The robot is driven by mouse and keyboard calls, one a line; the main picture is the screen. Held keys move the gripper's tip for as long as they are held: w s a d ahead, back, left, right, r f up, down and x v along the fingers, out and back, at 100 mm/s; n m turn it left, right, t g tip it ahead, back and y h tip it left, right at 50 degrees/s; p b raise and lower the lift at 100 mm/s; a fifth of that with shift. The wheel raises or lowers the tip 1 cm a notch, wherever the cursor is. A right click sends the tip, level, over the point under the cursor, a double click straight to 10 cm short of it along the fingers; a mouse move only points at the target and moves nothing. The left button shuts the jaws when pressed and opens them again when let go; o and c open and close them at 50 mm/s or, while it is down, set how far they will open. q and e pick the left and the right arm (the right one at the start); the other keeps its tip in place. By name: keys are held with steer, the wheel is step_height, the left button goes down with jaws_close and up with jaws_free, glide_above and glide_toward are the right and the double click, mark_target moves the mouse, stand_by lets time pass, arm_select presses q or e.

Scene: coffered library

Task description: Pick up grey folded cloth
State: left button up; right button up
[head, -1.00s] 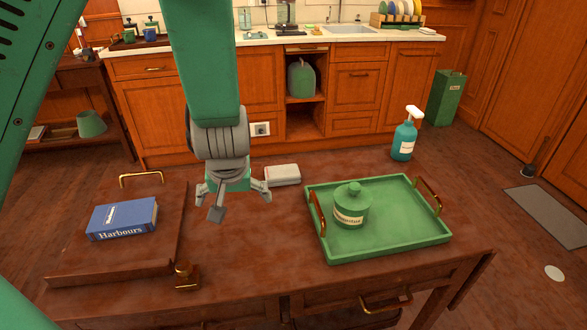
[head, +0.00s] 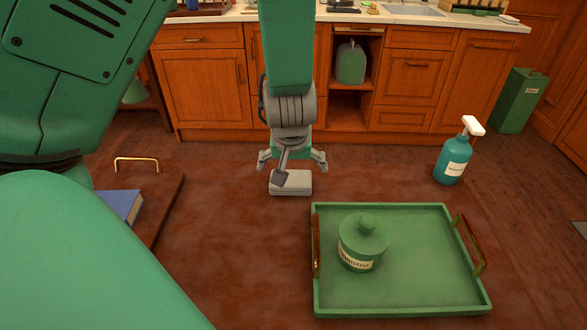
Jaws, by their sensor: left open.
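The grey folded cloth (head: 297,186) lies flat on the brown table, behind the green tray's left end. My left gripper (head: 291,172) is open, fingers pointing down, in front of and over the cloth in the head view. One finger covers the cloth's left part. I cannot tell whether any finger touches it. My right gripper is not in view.
A green tray (head: 405,309) holding a lidded green jar (head: 362,243) stands at the front right. A teal spray bottle (head: 453,160) stands at the back right. A blue book (head: 121,205) lies on a brown board at left, partly hidden by my arm.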

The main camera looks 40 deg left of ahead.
mark_target(291, 178)
arm_select(q)
steer(key=shift+x, duration=0.9)
steer(key=shift+w+a+f+b, duration=0.1)
steer(key=shift+a+f+b, duration=0.1)
steer(key=shift+f+b, duration=0.1)
steer(key=b+x, duration=0.2)
steer(key=x, duration=0.3)
steer(key=shift+a, duration=0.25)
steer(key=c, duration=0.9)
